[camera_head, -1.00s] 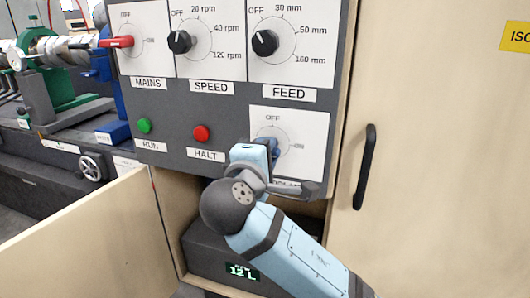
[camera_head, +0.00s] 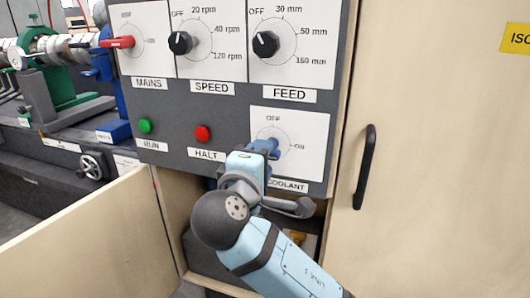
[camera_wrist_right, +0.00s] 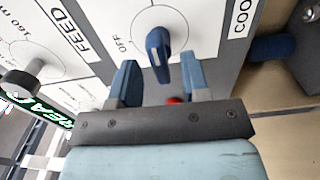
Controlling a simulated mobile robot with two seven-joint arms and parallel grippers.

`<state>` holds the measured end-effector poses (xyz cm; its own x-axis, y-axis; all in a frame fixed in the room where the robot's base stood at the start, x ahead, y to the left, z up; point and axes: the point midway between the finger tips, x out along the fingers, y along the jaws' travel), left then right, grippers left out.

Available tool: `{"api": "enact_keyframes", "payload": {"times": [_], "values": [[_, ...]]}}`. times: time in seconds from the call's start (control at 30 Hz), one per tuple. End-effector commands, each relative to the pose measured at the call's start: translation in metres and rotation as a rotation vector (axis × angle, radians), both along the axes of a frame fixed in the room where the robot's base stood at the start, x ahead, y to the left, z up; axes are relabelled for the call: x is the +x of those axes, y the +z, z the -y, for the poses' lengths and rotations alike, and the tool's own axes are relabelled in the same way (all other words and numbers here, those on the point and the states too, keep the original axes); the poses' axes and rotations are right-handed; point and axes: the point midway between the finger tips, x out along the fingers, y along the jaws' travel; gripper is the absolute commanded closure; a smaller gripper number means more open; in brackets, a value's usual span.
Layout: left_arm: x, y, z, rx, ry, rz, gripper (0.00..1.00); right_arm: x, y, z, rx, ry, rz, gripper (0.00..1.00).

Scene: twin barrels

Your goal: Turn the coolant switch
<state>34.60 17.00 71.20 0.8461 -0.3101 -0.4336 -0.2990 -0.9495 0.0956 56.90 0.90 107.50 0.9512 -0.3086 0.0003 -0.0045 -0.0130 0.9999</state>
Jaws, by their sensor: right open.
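The coolant switch is a blue knob (camera_wrist_right: 158,42) on a white plate with an OFF mark, seen in the right wrist view. In the head view, its plate (camera_head: 307,127) is at the panel's lower right, with OFF, ON and a COOLANT label; the knob is largely hidden by my right gripper (camera_head: 264,150). In the right wrist view my right gripper (camera_wrist_right: 158,62) is open, with a blue finger on each side of the knob's lower end. I cannot tell whether the fingers touch it. My left gripper is not in view.
Above are the MAINS switch (camera_head: 117,42), SPEED knob (camera_head: 180,43) and FEED knob (camera_head: 265,44). The green RUN (camera_head: 145,126) and red HALT (camera_head: 202,133) buttons are left of the coolant plate. A cabinet door with a black handle (camera_head: 364,167) stands right.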

Motion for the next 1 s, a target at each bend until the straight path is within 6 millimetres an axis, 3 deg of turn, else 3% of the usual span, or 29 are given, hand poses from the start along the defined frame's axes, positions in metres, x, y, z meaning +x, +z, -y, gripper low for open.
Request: {"api": "enact_keyframes", "payload": {"times": [0.3, 0.5, 1.0], "values": [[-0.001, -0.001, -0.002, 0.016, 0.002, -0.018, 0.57, -0.070, 0.001, -0.023, 0.004, 0.003, -0.003, 0.57], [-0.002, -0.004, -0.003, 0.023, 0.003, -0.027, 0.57, -0.098, 0.001, -0.032, 0.004, 0.001, -0.002, 0.57], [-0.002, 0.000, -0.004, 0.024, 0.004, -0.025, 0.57, -0.108, 0.003, -0.035, 0.002, 0.000, 0.000, 0.57]]}}
